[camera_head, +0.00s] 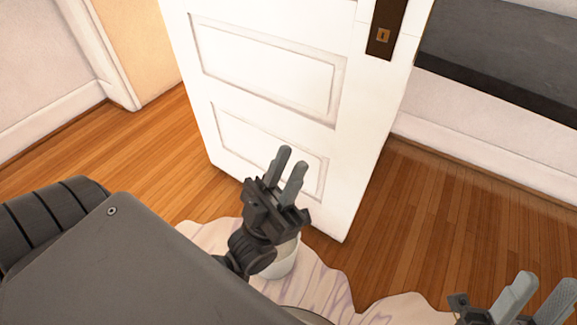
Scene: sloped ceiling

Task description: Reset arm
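My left gripper (289,172) is in the middle of the view, its two grey fingers pointing up and apart with nothing between them. It is in front of the lower panels of a white door (350,130) in the picture; I cannot tell whether it touches the door. My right gripper (537,296) is at the bottom right corner, partly cut off by the frame edge. Its two light grey fingers stand apart, and no object shows between them.
A white bucket-like container (284,262) stands below my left gripper, partly hidden by it. A pale, wavy-edged rug (345,290) lies under it. The door has a dark lock plate (385,30). Bare wooden floor (470,210) is free at right.

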